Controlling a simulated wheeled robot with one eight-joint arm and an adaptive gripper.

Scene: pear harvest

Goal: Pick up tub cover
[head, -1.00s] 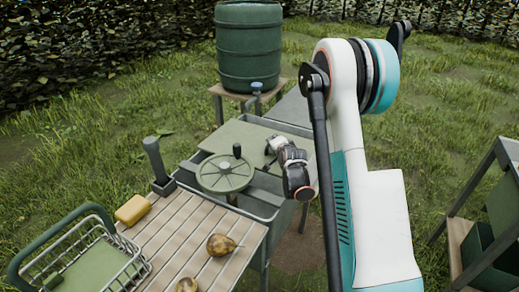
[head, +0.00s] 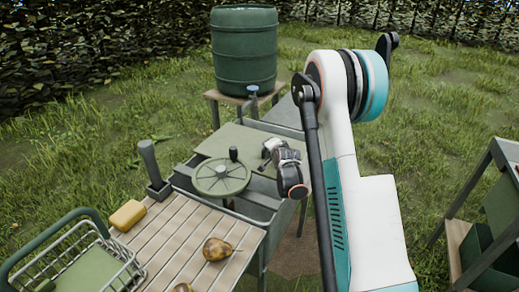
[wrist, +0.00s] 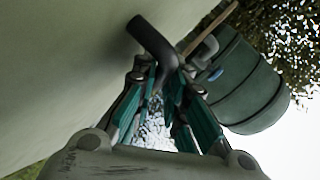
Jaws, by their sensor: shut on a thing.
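The tub cover (head: 232,138) is a flat pale green board lying over the grey tub (head: 262,203) in the middle of the head view. In the wrist view its broad plain surface (wrist: 60,70) fills the left side. A dark bent handle (wrist: 150,38) stands out from it. My gripper (head: 267,150) is over the right part of the cover. In the wrist view my gripper (wrist: 160,78) is shut on the handle. I cannot tell whether the cover is lifted clear of the tub.
A green handwheel (head: 221,179) stands in front of the cover. A green barrel (head: 244,50) is behind on a stand. The slatted table (head: 180,235) holds a pear (head: 217,249), a yellow block (head: 127,215) and a wire basket (head: 125,265). A shelf stand (head: 478,195) is at right.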

